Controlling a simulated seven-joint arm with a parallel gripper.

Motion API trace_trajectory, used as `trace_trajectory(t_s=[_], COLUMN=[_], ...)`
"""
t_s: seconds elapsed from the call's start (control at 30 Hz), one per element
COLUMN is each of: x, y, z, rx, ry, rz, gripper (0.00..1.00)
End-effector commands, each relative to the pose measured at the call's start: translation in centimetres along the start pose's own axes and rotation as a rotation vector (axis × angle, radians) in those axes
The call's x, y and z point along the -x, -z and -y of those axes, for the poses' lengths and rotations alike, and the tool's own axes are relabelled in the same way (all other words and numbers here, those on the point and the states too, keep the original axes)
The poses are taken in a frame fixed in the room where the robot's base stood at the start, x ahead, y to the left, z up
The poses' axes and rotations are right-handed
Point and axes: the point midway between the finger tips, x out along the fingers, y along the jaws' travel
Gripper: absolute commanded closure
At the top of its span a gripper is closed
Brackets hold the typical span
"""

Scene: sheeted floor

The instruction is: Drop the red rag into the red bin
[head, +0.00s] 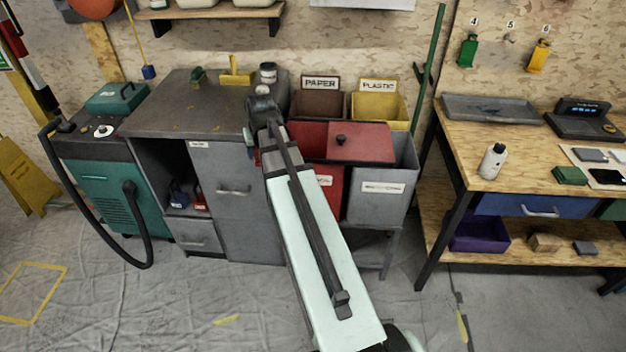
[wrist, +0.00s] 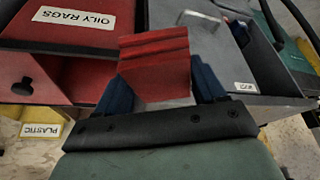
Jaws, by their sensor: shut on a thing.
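My gripper (wrist: 163,88) is shut on the red rag (wrist: 155,60), a folded striped block between its blue fingers in the wrist view. In the head view my arm hides most of the gripper; a sliver of red shows by the cabinet's right side. The red bin (head: 330,193) stands just right of the cabinet; its "OILY RAGS" front (wrist: 75,28) shows in the wrist view. Its red lid (head: 362,143), with a black knob, sits shifted right, leaving an opening at the left. The rag appears beside the bin, on the cabinet side; its height is unclear.
A grey bin (head: 384,195) stands right of the red bin, partly under the lid. The brown paper bin (head: 317,103) and yellow plastic bin (head: 380,108) stand behind. A grey cabinet (head: 222,170) is at left, with a jar (head: 268,73) on top. A workbench (head: 530,150) stands at right.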

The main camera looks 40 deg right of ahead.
Motion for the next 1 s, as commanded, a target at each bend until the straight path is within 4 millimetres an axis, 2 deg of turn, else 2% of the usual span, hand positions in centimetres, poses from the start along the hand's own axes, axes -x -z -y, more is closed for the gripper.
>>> trace_trajectory(t_s=[0.03,0.4,0.63,0.77,1.0], x=[-0.1,-0.6,-0.9,-1.1,-1.2], y=[1.0,5.8,10.1,11.7,12.4], z=[-1.9,-14.4,-22.0,-23.3,-23.0], rx=[-0.023,-0.116,-0.049,0.077,0.265], ry=[-0.009,-0.048,-0.019,0.033,0.110], rz=[0.000,0.002,0.007,0.007,0.002], gripper=[0.59,0.59,0.59,0.59,0.59])
